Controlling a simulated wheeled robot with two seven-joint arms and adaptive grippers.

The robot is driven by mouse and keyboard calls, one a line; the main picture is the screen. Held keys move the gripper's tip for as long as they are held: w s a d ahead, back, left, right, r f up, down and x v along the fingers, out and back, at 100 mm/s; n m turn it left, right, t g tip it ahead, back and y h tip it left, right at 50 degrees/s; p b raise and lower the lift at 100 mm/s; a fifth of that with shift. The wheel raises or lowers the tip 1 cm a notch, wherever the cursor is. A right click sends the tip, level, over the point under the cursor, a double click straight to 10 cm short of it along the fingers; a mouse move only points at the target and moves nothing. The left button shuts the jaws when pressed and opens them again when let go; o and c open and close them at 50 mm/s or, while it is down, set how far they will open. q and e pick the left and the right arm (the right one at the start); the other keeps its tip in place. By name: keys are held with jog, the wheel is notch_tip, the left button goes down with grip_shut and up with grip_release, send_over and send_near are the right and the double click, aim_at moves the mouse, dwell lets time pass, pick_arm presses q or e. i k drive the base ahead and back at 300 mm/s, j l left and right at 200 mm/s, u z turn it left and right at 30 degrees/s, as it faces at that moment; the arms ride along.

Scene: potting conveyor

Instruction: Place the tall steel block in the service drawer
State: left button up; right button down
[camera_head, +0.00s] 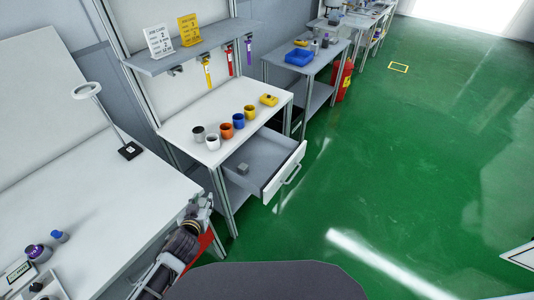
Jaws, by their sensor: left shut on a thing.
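The service drawer (287,176) is pulled out from under a white workbench in the middle of the view. A small grey block (243,168) lies inside it, towards the left; I cannot tell if it is the tall steel block. My left gripper (203,204) is at the right edge of the near-left table, in front of the drawer bench and apart from the drawer. It is shut on a small grey metal object, mostly hidden by the fingers. My right gripper is not in view.
Several cups, among them an orange cup (226,131), and a yellow device (269,100) stand on the workbench (200,110). A lamp (129,150) stands on the near-left table (95,200). The green floor (400,150) right of the drawer is clear.

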aim_at(259, 157)
jog(key=i+j+z, duration=0.15)
jog(key=z, duration=0.2)
jog(key=i+j+z, duration=0.15)
jog(key=z, duration=0.25)
jog(key=i+j+z, duration=0.1)
jog(key=j+z, duration=0.2)
jog(key=j, duration=0.15)
jog(key=i+j+z, duration=0.1)
jog(key=j+z, duration=0.15)
jog(key=j, duration=0.2)
